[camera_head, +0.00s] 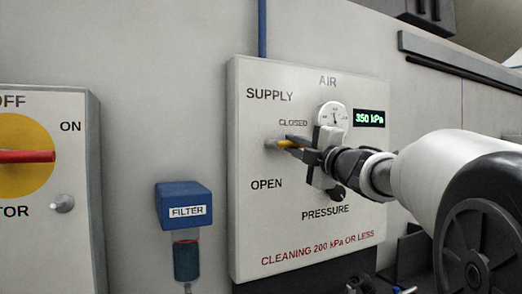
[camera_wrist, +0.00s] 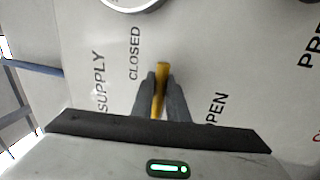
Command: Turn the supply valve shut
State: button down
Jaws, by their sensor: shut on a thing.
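The supply valve's yellow handle (camera_head: 285,143) is on the white air panel (camera_head: 255,220), under the word CLOSED and above the word OPEN. It lies close to horizontal in the head view. My gripper (camera_head: 297,149) reaches it from the right, and its fingers are shut on the handle. In the wrist view the handle (camera_wrist: 162,70) sticks out between the two dark fingers (camera_wrist: 160,95), between the words CLOSED and OPEN. The fingers hide part of the handle.
A gauge (camera_head: 333,115) and a display (camera_head: 369,118) reading 350 kPa sit above my gripper. A dark pressure knob (camera_head: 338,193) is just below it. A blue filter (camera_head: 184,205) hangs left of the panel. A red-handled switch (camera_head: 25,156) is at far left.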

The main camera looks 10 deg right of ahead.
jog(key=shift+r, duration=0.15)
dwell(0.4)
jog(key=c, duration=1.7)
grip_release()
jog(key=shift+c, duration=0.2)
